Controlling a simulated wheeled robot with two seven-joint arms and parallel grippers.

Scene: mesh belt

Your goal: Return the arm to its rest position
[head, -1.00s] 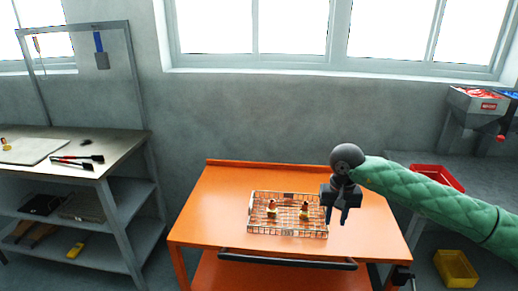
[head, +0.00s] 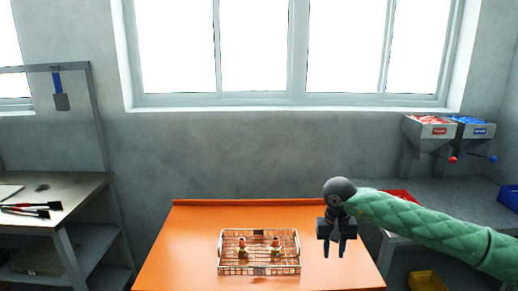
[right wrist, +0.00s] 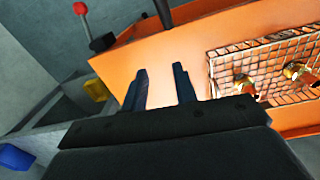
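My right gripper (head: 334,249) hangs over the right part of the orange cart top, fingers pointing down. Its two fingers (right wrist: 160,88) stand apart with nothing between them in the right wrist view, so it is open and empty. It is to the right of a wire mesh basket (head: 260,268) on the cart, apart from it. The basket holds two small brass-coloured parts, one at left (head: 242,250) and one at right (head: 276,246). My left gripper is in neither view.
The orange cart (head: 190,235) has clear room around the basket. A workbench (head: 75,188) with brushes stands at the left. At the right, a grey bench holds a red bin (head: 398,196) below two wall dispensers (head: 430,130). A yellow bin (head: 425,281) is lower down.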

